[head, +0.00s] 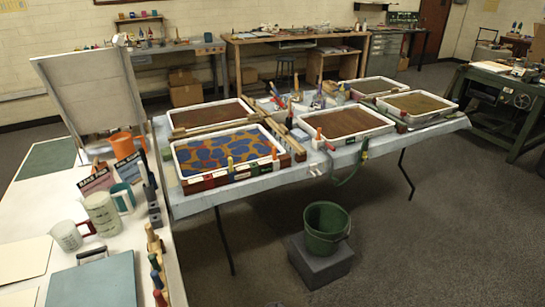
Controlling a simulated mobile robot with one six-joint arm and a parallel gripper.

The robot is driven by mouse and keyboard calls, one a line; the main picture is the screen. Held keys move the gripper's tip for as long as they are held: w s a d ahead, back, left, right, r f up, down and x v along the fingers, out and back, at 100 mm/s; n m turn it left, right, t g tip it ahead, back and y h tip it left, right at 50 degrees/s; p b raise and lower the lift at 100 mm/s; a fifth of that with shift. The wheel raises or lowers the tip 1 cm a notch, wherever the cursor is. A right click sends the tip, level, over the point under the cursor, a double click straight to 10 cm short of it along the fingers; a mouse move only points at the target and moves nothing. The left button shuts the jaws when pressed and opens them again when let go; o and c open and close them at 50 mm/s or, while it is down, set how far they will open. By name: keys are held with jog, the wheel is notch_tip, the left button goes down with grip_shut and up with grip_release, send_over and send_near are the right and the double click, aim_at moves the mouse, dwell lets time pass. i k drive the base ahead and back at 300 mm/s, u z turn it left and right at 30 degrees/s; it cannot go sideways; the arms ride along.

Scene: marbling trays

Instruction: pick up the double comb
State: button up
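My gripper is not in the head view. I cannot make out a double comb for certain at this size. Long wooden bars (208,130) lie across the blue-covered table between a brown tray (172,128) and a white tray with a blue and orange marbled pattern (185,188); whether one of them is a comb cannot be told. Another brown tray (298,120) is to their right, with small coloured tools around it.
A white table (40,205) at left holds jugs (102,215), cups, boards and upright tools along its edge. A green bucket (326,230) stands on a grey block (318,265) on the floor. Dark floor (440,240) is clear at right. Workbenches (300,50) line the back wall.

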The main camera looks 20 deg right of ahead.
aim_at(280, 129)
jog(key=z, duration=0.35)
jog(key=k, duration=1.35)
jog(key=z, duration=0.35)
jog(key=i, duration=2.05)
jog(key=u, duration=0.4)
